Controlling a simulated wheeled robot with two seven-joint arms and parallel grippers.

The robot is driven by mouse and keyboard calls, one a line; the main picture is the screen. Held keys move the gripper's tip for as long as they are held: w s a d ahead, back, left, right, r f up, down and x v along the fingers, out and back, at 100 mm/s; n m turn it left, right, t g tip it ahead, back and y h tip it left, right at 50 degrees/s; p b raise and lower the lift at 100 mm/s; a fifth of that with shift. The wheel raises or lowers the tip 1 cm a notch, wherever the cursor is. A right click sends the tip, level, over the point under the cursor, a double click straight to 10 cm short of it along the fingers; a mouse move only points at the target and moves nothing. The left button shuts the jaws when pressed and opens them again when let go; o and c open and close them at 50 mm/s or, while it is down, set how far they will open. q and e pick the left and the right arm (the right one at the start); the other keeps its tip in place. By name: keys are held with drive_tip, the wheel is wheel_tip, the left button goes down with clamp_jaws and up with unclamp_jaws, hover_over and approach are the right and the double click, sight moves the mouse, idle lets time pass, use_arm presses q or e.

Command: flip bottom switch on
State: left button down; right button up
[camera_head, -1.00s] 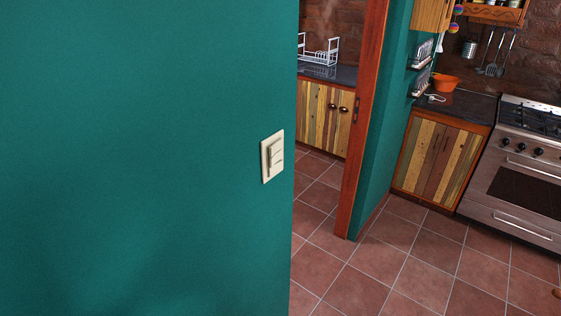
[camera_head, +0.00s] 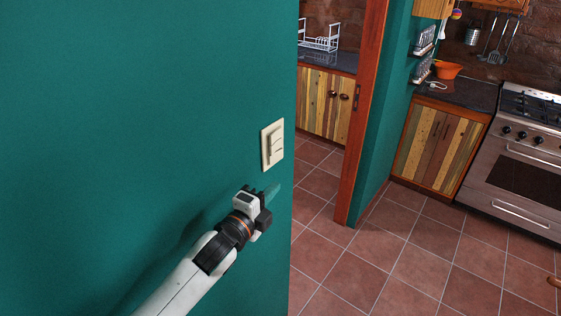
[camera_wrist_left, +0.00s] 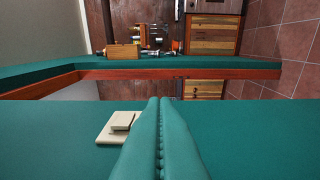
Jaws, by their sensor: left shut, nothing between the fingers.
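A cream switch plate (camera_head: 272,145) is mounted upright on the teal wall (camera_head: 140,120), near its right edge. It has small switches set one above the other; I cannot tell clearly which way each is tipped. In the left wrist view the plate (camera_wrist_left: 112,128) shows just left of the fingers, partly hidden by them. My left gripper (camera_head: 270,191) is just below the plate in the head view, apart from it. Its teal fingers (camera_wrist_left: 160,125) are shut together with nothing between them. My right gripper is not in view.
The wall ends just right of the plate. Beyond it are a tiled floor (camera_head: 400,260), an orange wooden door frame (camera_head: 360,120), a wooden cabinet (camera_head: 432,143) and a steel stove (camera_head: 515,185). The wall around the plate is bare.

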sight(276, 156)
use_arm(q)
drive_tip(key=w+b, duration=0.2)
drive_tip(key=w, duration=0.1)
drive_tip(key=w+d+b, duration=0.1)
drive_tip(key=w+b, duration=0.1)
drive_tip(key=w, duration=0.2)
drive_tip(key=w+d+b, duration=0.1)
drive_tip(key=w+b, duration=0.1)
drive_tip(key=w, duration=0.2)
drive_tip(key=shift+w, duration=0.25)
